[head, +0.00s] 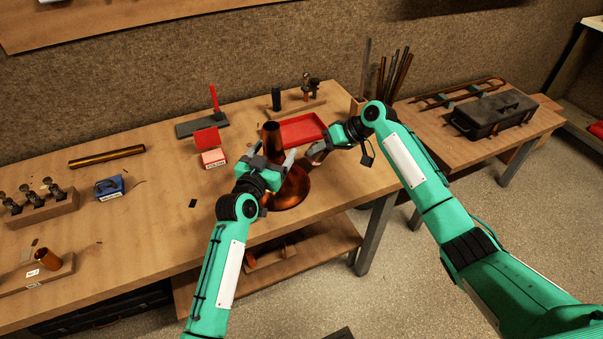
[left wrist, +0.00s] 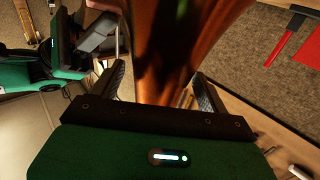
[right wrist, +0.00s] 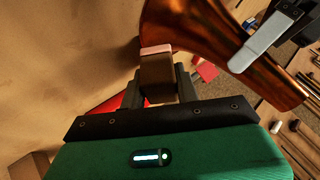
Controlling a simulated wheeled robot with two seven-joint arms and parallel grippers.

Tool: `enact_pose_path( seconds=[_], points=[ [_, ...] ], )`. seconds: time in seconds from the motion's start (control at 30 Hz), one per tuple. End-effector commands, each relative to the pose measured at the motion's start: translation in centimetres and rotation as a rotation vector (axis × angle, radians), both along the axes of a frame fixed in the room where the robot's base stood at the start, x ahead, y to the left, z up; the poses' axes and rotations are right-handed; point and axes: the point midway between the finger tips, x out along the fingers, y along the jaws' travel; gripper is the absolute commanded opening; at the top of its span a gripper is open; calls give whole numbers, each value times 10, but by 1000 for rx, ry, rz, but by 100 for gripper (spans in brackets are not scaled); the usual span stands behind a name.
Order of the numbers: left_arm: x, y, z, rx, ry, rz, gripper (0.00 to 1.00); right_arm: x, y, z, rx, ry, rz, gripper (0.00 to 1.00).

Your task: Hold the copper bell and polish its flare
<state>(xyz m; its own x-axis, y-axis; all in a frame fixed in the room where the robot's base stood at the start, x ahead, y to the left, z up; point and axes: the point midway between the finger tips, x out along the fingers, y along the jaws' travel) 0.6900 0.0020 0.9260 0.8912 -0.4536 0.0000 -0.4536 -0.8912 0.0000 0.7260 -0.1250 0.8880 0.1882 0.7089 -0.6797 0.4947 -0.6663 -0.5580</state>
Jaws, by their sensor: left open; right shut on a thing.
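The copper bell (head: 292,190) stands on the bench with its wide flare down and its narrow tube up. My left gripper (head: 276,160) is open, with its fingers on either side of the bell's tube; the bell (left wrist: 180,45) rises between them in the left wrist view. My right gripper (head: 314,154) is shut on a small brown block with a pale pink face (right wrist: 157,72), to the right of the bell. In the right wrist view the block is close beside the bell (right wrist: 200,28); I cannot tell if they touch.
A red tray (head: 302,129) lies just behind the bell. A copper tube (head: 107,156) lies farther left. The bench's front edge runs close to the bell.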

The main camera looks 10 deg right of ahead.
Motion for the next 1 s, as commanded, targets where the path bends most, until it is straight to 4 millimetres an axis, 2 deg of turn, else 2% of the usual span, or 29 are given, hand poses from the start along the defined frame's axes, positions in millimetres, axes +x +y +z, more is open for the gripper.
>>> enact_pose_path(
  seconds=[0.17, 0.4, 0.6, 0.77, 1.0],
  points=[
    [-23, 12, -2, 3, 2, 0, 78, 0, 0, 0, 0, 0, 0, 13],
    [-67, 34, -2, 3, 2, 0, 78, 0, 0, 0, 0, 0, 0, 13],
    [-93, 47, -2, 2, 2, 0, 78, 0, 0, 0, 0, 0, 0, 13],
    [-102, 52, -1, 2, 2, -1, 78, 0, 0, 0, 0, 0, 0, 13],
    [-104, 52, -1, 1, 2, -1, 78, 0, 0, 0, 0, 0, 0, 13]
  ],
)
